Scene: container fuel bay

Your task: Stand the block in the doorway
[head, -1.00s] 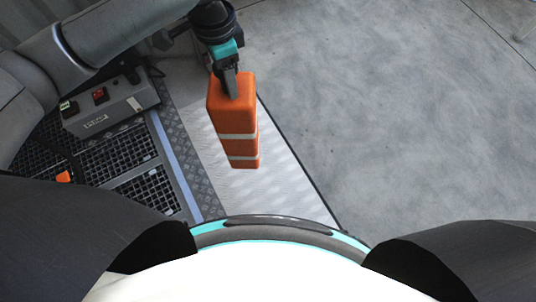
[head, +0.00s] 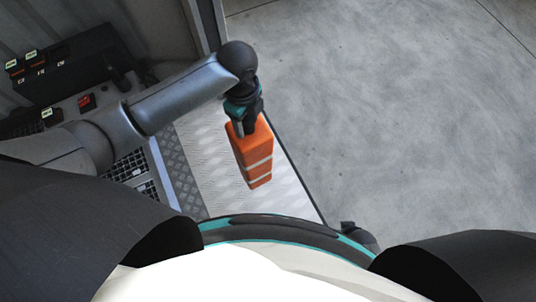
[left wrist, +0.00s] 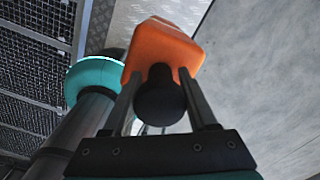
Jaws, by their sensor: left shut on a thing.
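The block (head: 255,158) is orange with pale bands. It hangs lengthwise below my left gripper (head: 241,128), which is shut on its top end. In the left wrist view the block (left wrist: 163,43) sits between the two fingers of the gripper (left wrist: 160,78). The block is over the pale tread-plate strip (head: 205,165) of the doorway; I cannot tell whether its lower end touches it. The strip's dark outer edge (head: 308,195) runs beside it. My right gripper is not in view.
A door post (head: 207,25) stands at the upper left, beside the corrugated wall. A grey control box with a red switch (head: 86,102) and a dark labelled unit (head: 62,68) are left of my arm. Dark grating (head: 130,165) lies below. Bare concrete floor (head: 400,120) is open on the right.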

